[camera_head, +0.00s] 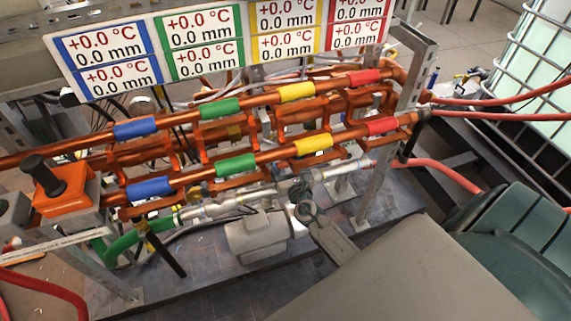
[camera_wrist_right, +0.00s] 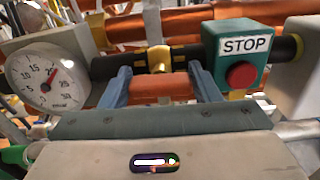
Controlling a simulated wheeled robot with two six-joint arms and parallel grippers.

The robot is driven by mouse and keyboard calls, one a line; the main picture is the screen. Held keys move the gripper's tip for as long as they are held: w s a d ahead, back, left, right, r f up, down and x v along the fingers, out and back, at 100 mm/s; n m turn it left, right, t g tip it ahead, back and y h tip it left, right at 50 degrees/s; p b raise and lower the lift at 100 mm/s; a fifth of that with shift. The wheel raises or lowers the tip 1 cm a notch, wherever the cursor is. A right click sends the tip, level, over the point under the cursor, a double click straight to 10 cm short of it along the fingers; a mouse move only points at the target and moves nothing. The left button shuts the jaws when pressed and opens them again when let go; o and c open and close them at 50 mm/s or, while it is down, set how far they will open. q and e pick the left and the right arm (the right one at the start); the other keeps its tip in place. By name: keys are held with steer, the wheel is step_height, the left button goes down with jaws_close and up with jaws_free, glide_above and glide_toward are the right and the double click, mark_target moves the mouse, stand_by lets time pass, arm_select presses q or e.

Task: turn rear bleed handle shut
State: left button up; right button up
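I cannot tell for certain which part is the rear bleed handle. In the head view, a black bar (camera_head: 165,254) with a yellow upper end slants down beside the green hose, under the copper pipes. In the right wrist view, a brass fitting (camera_wrist_right: 158,59) sits on a black pipe beyond my right gripper (camera_wrist_right: 163,78). Its two blue-grey fingers are spread apart, with a copper-coloured cylinder (camera_wrist_right: 162,88) showing between them. I cannot tell whether they touch it. My left gripper is not in view.
Copper pipes with coloured bands (camera_head: 236,166) run across the rack beneath a display panel (camera_head: 203,42). An orange box (camera_head: 70,192) with a black knob stands at left. The wrist view shows a dial gauge (camera_wrist_right: 47,77) at left and a green STOP box (camera_wrist_right: 228,85) at right.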

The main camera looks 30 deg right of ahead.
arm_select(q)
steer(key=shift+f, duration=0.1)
arm_select(e)
steer(key=shift+f+m+b, duration=0.15)
steer(key=shift+m+b, duration=0.8)
steer(key=shift+m, duration=0.25)
steer(key=m+b, duration=0.2)
steer(key=m, duration=0.1)
steer(key=shift+d+m, duration=0.1)
steer(key=shift+m, duration=0.2)
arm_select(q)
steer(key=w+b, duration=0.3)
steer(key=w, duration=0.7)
arm_select(e)
steer(key=m, duration=0.5)
steer(key=shift+d+f, duration=0.1)
steer(key=shift+f, duration=0.05)
steer(key=m+b, duration=0.3)
steer(key=m, duration=0.2)
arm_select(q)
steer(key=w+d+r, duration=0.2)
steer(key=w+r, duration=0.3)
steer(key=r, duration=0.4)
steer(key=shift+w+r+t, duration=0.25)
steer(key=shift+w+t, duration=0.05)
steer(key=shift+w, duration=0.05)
arm_select(e)
steer(key=shift+m, duration=0.5)
steer(key=o, duration=0.7)
